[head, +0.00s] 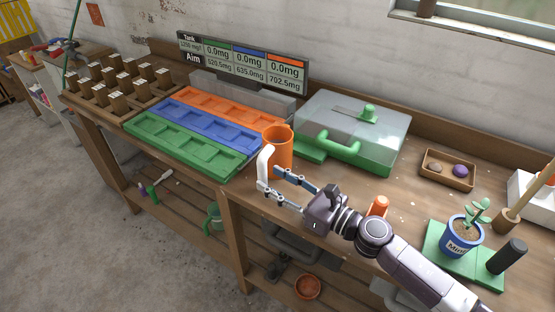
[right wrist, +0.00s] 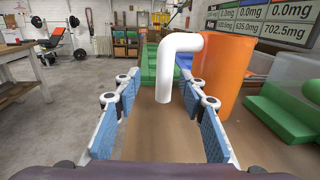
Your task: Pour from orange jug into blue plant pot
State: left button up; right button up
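The orange jug (head: 280,150) stands upright on the bench, with a white handle (head: 264,166) on its near left side. My right gripper (head: 277,182) is open beside the handle. In the right wrist view, the white handle (right wrist: 178,65) hangs between and beyond the open fingers, and the orange jug (right wrist: 222,75) is just behind to the right. I cannot tell whether a finger touches the handle. The blue plant pot (head: 458,240) holds a small green plant in soil and stands on a green base (head: 435,240) at the right. My left gripper is not in view.
Green, blue and orange trays (head: 178,152) lie left of the jug. A clear-lidded green case (head: 355,130) stands behind it. An orange-topped object (head: 378,206) and a dark cylinder (head: 507,256) stand near the pot. A wooden tray (head: 447,170) holds stones.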

aim_at(266, 171)
jog(key=w+a, duration=0.1)
jog(key=w+a+r+p, duration=0.1)
jog(key=w, duration=0.1)
jog(key=shift+a, duration=0.2)
jog(key=shift+w+a+f+p, duration=0.1)
jog(key=shift+w+a+p, duration=0.1)
jog(key=shift+w+p, duration=0.1)
jog(key=shift+a, duration=0.15)
jog(key=c, duration=0.9)
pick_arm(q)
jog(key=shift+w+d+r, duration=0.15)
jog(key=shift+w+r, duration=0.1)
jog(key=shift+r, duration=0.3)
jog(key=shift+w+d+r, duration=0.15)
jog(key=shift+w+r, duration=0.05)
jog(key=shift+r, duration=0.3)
pick_arm(e)
grip_shut()
